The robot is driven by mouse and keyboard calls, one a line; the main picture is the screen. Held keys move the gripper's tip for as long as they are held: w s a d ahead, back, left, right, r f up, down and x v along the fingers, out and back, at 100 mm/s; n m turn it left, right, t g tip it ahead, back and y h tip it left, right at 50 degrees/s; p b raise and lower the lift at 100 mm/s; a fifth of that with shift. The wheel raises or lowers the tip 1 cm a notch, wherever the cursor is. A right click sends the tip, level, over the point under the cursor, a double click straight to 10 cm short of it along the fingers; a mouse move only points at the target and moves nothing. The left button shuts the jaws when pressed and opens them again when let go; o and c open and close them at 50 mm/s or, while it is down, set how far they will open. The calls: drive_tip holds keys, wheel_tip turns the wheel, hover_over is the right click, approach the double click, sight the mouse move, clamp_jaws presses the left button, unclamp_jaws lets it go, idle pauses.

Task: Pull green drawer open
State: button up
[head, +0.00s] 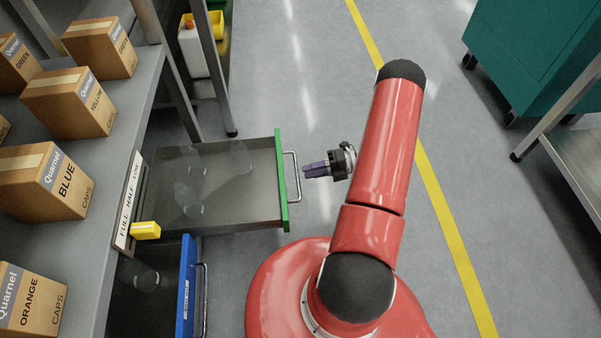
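The green drawer (283,181) is pulled well out from under the bench, with a green front edge and a silver bar handle (296,178) facing right. Several clear bottles lie or stand inside it on its grey floor. My gripper (306,171) is just right of the handle, its purple fingers pointing left at the handle's middle. The fingertips look close to the bar. From this angle I cannot tell whether they touch it or how far apart they are.
A blue drawer (187,287) below the green one is partly open. A teal cabinet (530,50) stands upper right. Grey floor is clear beyond my arm.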

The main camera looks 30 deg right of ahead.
drive_tip(key=v, duration=0.2)
drive_tip(key=shift+s+d+r, duration=0.1)
drive_tip(key=shift+s+d, duration=0.05)
drive_tip(key=shift+d, duration=0.25)
